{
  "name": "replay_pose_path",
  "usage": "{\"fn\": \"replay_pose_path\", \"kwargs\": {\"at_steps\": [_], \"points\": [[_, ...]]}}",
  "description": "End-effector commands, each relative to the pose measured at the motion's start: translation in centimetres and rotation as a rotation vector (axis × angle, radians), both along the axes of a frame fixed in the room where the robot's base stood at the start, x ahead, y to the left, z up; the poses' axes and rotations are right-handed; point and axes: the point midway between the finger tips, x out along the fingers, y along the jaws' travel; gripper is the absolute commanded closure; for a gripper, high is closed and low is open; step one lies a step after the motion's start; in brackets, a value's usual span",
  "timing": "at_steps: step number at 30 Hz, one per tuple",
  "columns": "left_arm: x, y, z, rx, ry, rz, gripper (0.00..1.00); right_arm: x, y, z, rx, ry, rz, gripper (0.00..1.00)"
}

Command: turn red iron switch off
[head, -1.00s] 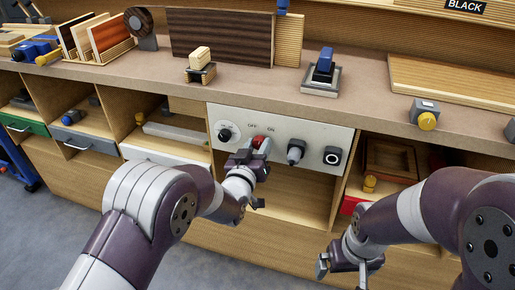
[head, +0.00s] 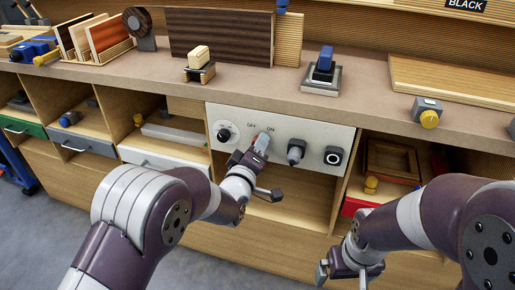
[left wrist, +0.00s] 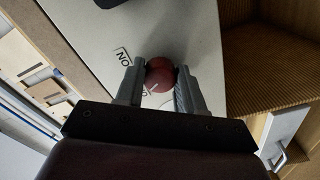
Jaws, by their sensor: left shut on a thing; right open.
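The red iron switch is a round red knob (left wrist: 160,74) on the pale control panel (head: 228,112), under the OFF and ON labels. In the head view it is mostly hidden behind my left gripper (head: 257,147). In the left wrist view my left gripper (left wrist: 159,86) has a finger on each side of the knob and is shut on it. The ON label (left wrist: 123,57) is clear there; the other label is partly covered. The knob's exact pointing is hard to tell. My right gripper (head: 338,270) is open and empty, low in front of the cabinet.
The benchtop above carries a blue-topped block (head: 323,68) and a yellow-knobbed box (head: 426,112). An open compartment lies below the panel.

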Motion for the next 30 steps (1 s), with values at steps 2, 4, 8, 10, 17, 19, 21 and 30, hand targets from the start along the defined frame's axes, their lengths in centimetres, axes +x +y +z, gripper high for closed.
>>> {"fn": "replay_pose_path", "kwargs": {"at_steps": [2, 4, 8, 10, 17, 19, 21, 30], "points": [[-0.02, 0.02, -0.13, -0.015, 0.007, 0.000, 0.93, 0.00, 0.00, -0.09, 0.000, 0.000, 0.000, 0.00], [-0.03, 0.02, -0.13, -0.027, 0.011, 0.000, 0.93, 0.00, 0.00, -0.12, 0.000, 0.000, 0.000, 0.00], [-0.03, 0.01, -0.12, -0.037, 0.014, 0.000, 0.93, 0.00, 0.00, -0.13, 0.000, 0.000, 0.000, 0.00], [-0.03, 0.02, -0.11, -0.040, 0.015, 0.000, 0.93, 0.00, 0.00, -0.13, 0.000, 0.000, 0.000, 0.00], [-0.03, 0.02, -0.11, -0.040, 0.016, 0.001, 0.93, 0.01, 0.00, -0.13, 0.000, 0.000, 0.000, 0.00], [-0.02, 0.02, -0.12, -0.040, 0.016, 0.001, 0.59, 0.01, 0.00, -0.13, 0.000, 0.000, 0.000, 0.00], [-0.02, 0.03, -0.11, -0.039, 0.015, 0.000, 0.37, 0.01, 0.00, -0.13, 0.000, 0.000, 0.000, 0.00], [-0.11, 0.03, -0.01, -0.039, 0.014, 0.000, 0.37, 0.00, 0.00, -0.08, 0.000, 0.000, 0.000, 0.00]]}}
